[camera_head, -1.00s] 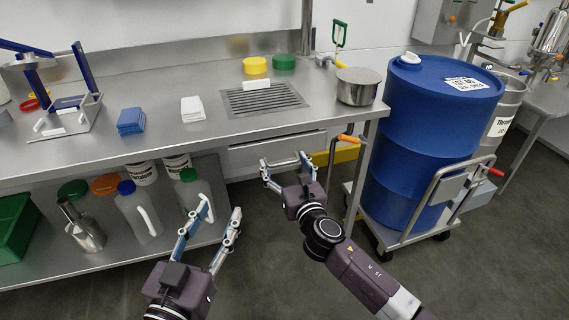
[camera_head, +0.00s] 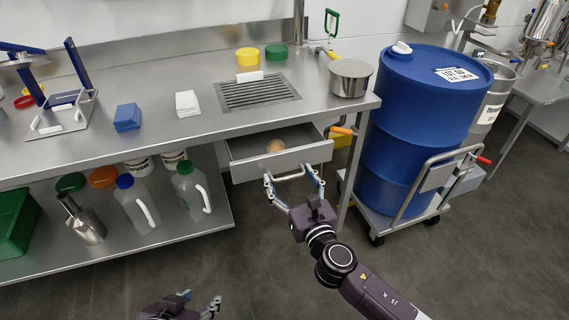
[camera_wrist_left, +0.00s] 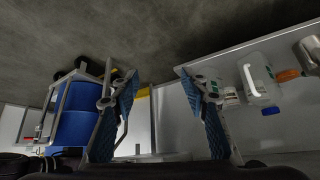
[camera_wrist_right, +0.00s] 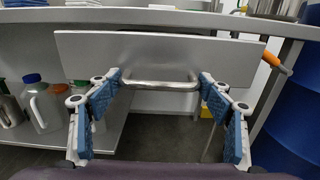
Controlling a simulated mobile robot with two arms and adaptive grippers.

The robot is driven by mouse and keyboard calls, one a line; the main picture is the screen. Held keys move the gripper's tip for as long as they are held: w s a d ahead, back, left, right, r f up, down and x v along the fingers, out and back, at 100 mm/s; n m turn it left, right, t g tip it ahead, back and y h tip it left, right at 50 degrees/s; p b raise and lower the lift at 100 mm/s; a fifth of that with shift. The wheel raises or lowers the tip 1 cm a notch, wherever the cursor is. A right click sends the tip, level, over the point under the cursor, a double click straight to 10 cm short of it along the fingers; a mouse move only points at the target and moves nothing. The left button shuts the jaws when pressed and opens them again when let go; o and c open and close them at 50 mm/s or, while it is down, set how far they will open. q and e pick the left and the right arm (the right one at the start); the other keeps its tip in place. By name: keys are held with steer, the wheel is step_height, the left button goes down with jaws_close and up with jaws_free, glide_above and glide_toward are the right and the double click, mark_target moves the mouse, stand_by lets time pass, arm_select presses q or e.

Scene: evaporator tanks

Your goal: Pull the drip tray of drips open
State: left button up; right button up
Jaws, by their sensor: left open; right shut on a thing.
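The drip tray (camera_head: 300,158) is a grey metal drawer under the counter, below the slotted grate (camera_head: 258,93). It stands pulled out, its inside visible from above, with a round tan patch or object (camera_head: 275,146) in it. My right gripper (camera_head: 293,178) is at its front, shut on the bar handle (camera_wrist_right: 160,85). In the right wrist view the fingers sit at both ends of that handle, below the flat drawer front (camera_wrist_right: 160,48). My left gripper (camera_head: 200,300) is open and empty, low at the bottom edge of the head view, away from the tray.
A blue drum (camera_head: 420,130) on a trolley (camera_head: 437,180) stands right of the drawer, beside the counter leg and an orange-handled valve (camera_head: 343,131). Jugs (camera_head: 190,190) stand on the lower shelf at left. The floor in front is clear. A steel pot (camera_head: 349,78) is on the counter.

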arm_select(q)
steer(key=s+a+f+g, duration=0.1)
steer(key=s+g, duration=0.1)
steer(key=s, duration=0.2)
steer(key=s+a+f+g+y+p, duration=0.1)
steer(key=s+f+g, duration=0.1)
steer(key=s, duration=0.2)
steer(key=shift+s+a, duration=0.3)
steer(key=shift+s, duration=0.1)
arm_select(e)
steer(key=v, duration=0.6)
steer(key=shift+s+d, duration=0.25)
steer(key=shift+s, duration=0.05)
steer(key=shift+f, duration=0.1)
steer(key=o, duration=1.4)
steer(key=v, duration=1.2)
